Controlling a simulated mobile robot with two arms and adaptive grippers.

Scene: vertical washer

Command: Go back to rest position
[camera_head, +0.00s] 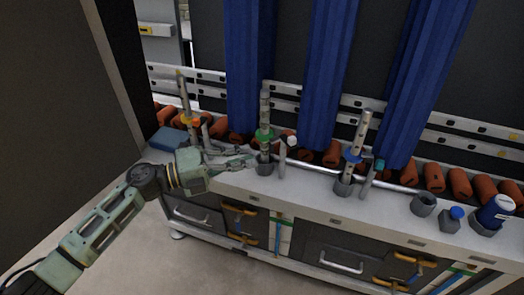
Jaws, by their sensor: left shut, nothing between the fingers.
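My left arm comes in from the lower left in the head view. My left gripper (238,161) is at the front of the washer's white ledge (310,190), just left of the middle upright rod, which has a green ring (264,134). It is shut, with nothing seen in it. I cannot tell whether its tips touch the rod. My right gripper is not in view.
Upright rods with a yellow ring (187,119) and a blue ring (351,156) stand along the ledge. Blue hanging curtains (330,70) and orange rollers (460,184) are behind. The floor (220,265) in front is clear.

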